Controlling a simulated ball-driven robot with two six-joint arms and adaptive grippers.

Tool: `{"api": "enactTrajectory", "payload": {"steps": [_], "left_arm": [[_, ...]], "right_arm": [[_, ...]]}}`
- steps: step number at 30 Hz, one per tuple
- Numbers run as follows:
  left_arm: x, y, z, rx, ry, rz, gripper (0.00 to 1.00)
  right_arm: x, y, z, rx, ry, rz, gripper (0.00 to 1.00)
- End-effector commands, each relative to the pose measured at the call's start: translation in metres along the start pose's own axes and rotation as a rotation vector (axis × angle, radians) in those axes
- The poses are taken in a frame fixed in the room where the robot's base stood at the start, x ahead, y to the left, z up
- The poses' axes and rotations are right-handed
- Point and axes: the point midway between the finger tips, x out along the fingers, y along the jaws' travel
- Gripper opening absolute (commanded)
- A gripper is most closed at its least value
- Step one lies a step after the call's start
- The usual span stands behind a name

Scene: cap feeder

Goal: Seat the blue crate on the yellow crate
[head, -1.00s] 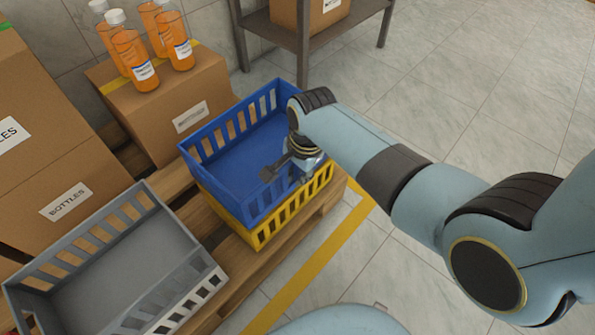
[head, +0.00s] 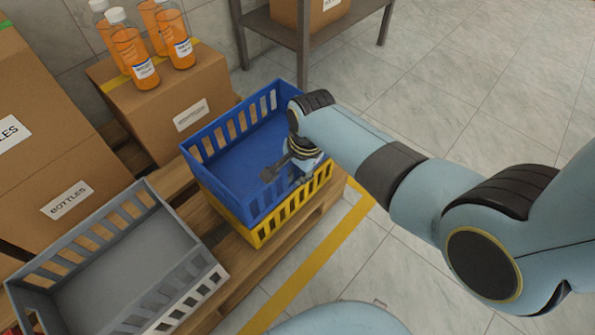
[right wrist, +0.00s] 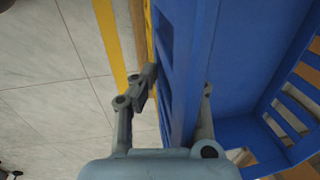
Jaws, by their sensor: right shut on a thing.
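The blue crate (head: 233,158) is open and empty, directly over the yellow crate (head: 258,236). Their outlines nearly line up, and I see no clear gap. I cannot tell whether it is fully seated. The yellow crate shows as a band with slots under the blue one, and as a thin strip in the right wrist view (right wrist: 148,22). My right gripper (head: 292,175) is shut on the blue crate's near right wall. In the right wrist view its fingers (right wrist: 178,86) lie either side of that wall. My left gripper is not in view.
A grey crate (head: 50,285) stands to the left on the wooden pallet (head: 238,268). A carton (head: 165,120) with several orange bottles (head: 140,62) stands behind. A larger carton (head: 35,140) is at far left. A shelf (head: 303,45) is at the back; floor at right is clear.

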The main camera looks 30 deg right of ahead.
Motion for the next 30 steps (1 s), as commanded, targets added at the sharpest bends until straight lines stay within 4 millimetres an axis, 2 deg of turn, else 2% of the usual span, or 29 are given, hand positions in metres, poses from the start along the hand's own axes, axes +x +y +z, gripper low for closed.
{"api": "enactTrajectory", "payload": {"steps": [30], "left_arm": [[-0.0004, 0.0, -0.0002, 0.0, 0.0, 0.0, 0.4]], "right_arm": [[0.0058, -0.0018, -0.0008, 0.0, 0.001, -0.006, 0.0]]}}
